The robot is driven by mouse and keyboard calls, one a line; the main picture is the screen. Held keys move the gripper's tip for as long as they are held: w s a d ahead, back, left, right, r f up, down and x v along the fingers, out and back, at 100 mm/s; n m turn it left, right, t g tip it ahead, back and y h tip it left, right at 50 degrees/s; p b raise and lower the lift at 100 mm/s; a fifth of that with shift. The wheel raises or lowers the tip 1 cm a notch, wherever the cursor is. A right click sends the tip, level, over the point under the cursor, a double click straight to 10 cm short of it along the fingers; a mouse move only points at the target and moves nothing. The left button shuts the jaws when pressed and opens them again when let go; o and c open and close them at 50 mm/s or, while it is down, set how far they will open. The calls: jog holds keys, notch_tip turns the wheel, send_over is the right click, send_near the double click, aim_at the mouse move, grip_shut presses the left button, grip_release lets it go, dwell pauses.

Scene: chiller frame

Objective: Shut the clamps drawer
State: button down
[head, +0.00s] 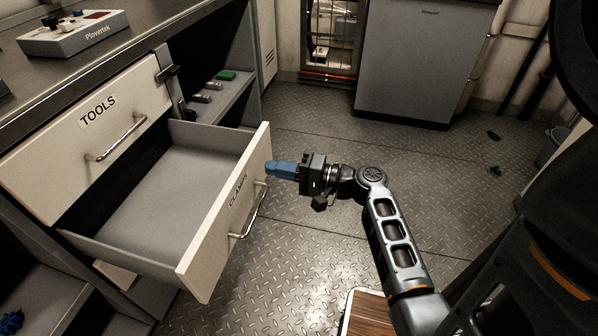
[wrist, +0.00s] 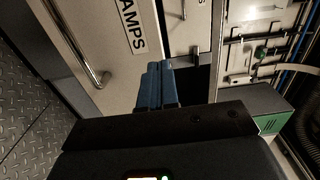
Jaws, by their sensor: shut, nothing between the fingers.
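The clamps drawer (head: 235,215) stands pulled well out of the cabinet, and its grey inside is empty. Its front carries a CLAMPS label and a bar handle (head: 250,212). In the wrist view the same drawer front (wrist: 120,70) shows with part of the label and the handle (wrist: 80,45). My gripper (head: 270,168) is shut and empty, its blue fingers pointing at the drawer front near its far upper end, above and beyond the handle. The fingertips (wrist: 160,65) look close to the front; I cannot tell whether they touch it.
The TOOLS drawer (head: 95,135) above is shut, with its own handle. A Plovertek box (head: 75,35) stands on the counter. A shelf (head: 215,105) beyond the drawer holds small items. The metal floor (head: 310,250) in front of the drawer is clear. A wood-topped piece (head: 368,315) stands at the bottom.

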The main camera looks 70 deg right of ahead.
aim_at(247, 163)
jog(key=shift+w+a, duration=0.1)
jog(key=shift+w, duration=2.1)
jog(key=shift+w, duration=0.1)
jog(key=w+b, duration=0.7)
jog(key=w, duration=1.9)
jog(key=shift+w+a, duration=0.2)
jog(key=shift+a, duration=0.25)
jog(key=shift+s, duration=0.1)
jog(key=s, duration=0.7)
jog(key=s+a+p, duration=0.1)
jog(key=s+a, duration=0.3)
jog(key=a, duration=0.5)
jog(key=s+a, duration=0.3)
jog(key=a, duration=0.6)
jog(key=w+p, duration=0.1)
jog(key=w, duration=1.2)
jog(key=shift+w, duration=0.2)
